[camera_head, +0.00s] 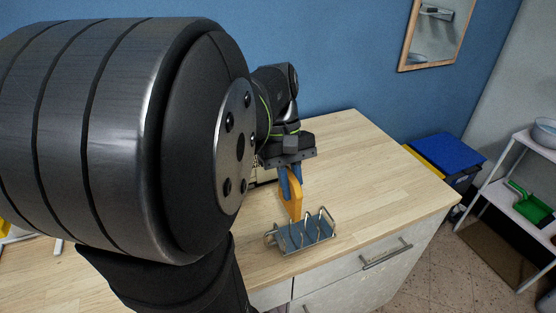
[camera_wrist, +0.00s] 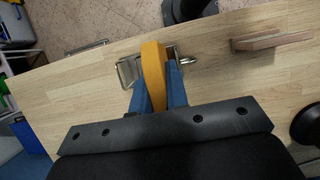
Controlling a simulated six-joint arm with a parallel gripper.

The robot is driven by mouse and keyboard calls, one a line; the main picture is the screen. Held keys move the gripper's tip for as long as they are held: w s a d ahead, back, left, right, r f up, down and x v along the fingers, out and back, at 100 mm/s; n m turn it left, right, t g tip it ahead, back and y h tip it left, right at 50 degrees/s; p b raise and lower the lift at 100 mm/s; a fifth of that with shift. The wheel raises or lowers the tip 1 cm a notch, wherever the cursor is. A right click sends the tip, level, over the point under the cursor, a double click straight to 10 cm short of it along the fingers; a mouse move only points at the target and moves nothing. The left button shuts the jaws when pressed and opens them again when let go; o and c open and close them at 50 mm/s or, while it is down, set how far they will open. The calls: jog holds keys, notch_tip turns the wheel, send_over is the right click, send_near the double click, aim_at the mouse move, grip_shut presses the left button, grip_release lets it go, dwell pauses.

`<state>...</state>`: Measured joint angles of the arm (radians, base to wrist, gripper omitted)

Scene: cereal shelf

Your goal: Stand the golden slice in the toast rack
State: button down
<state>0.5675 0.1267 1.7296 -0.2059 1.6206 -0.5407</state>
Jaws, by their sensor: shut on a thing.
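The golden slice (camera_head: 292,197) is held upright between the blue fingers of my gripper (camera_head: 290,182) in the head view. It also shows in the wrist view (camera_wrist: 153,70), where my gripper (camera_wrist: 158,92) is shut on it. The toast rack (camera_head: 318,235), a wire frame with a blue-grey base, stands on the counter near its front edge. In the head view the slice's lower end is just behind and above the rack. In the wrist view the slice covers the middle of the rack (camera_wrist: 127,72). I cannot tell whether slice and rack touch.
The wooden counter (camera_head: 355,160) has free room to the right of the rack. In the wrist view a brown, flat-sided object (camera_wrist: 272,42) stands right of the rack. A drawer handle (camera_head: 386,255) sits below the counter's front edge. My arm hides the counter's left part.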

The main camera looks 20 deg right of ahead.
jog(key=shift+f, duration=5.55)
jog(key=c, duration=1.3)
grip_release()
jog(key=shift+c, duration=0.2)
jog(key=v, duration=1.7)
jog(key=shift+w+r, duration=0.15)
